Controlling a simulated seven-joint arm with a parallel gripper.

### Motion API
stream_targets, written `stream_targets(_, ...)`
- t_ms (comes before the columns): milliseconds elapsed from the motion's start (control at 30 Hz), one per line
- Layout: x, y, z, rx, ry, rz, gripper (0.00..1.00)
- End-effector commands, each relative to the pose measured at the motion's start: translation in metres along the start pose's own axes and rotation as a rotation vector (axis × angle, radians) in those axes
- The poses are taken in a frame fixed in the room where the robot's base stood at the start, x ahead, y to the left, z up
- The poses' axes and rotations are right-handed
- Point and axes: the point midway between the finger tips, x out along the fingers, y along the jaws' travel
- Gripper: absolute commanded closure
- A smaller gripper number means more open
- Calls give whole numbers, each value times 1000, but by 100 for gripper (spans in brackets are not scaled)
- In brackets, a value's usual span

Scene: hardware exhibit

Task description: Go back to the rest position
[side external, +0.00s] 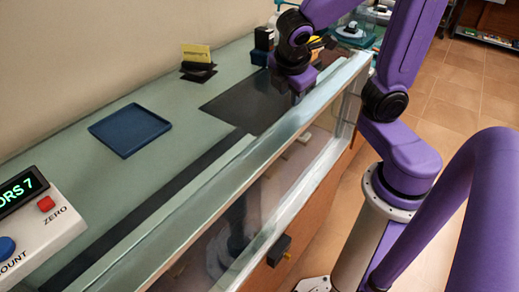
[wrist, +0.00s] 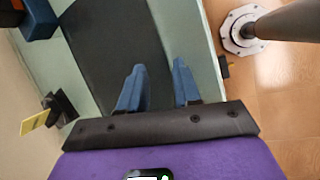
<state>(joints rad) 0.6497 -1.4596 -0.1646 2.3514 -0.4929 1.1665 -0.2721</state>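My gripper shows in the wrist view (wrist: 160,82) with its two blue fingers apart and nothing between them. It is open above the counter, over the dark mat (wrist: 110,40) and near the counter's front edge. In the side view my purple arm reaches over the glass edge to the counter's far end. There my wrist hangs over the dark mat (side external: 238,104), and the fingertips are hard to make out.
A blue tray (side external: 130,131) lies empty on the counter (side external: 75,170). A yellow card (side external: 196,53) stands in a black holder behind the mat. A counter box (side external: 45,225) with red and blue buttons sits at left. The glass front (side external: 290,170) runs along the edge.

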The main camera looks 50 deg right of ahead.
Motion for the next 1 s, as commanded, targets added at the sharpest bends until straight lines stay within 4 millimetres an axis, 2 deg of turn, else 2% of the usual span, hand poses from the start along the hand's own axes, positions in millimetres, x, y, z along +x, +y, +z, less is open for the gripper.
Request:
stream_targets(300, -30, -66, -35, 150, 322, -128, 67)
stream_targets(500, -30, -118, -33, 208, 364, -278, 67)
stream_targets(600, -27, -136, -30, 223, 355, -330, 67)
stream_targets(700, -26, -143, -28, 231, 350, -352, 67)
stream_targets(1000, -26, -143, -28, 231, 350, -352, 67)
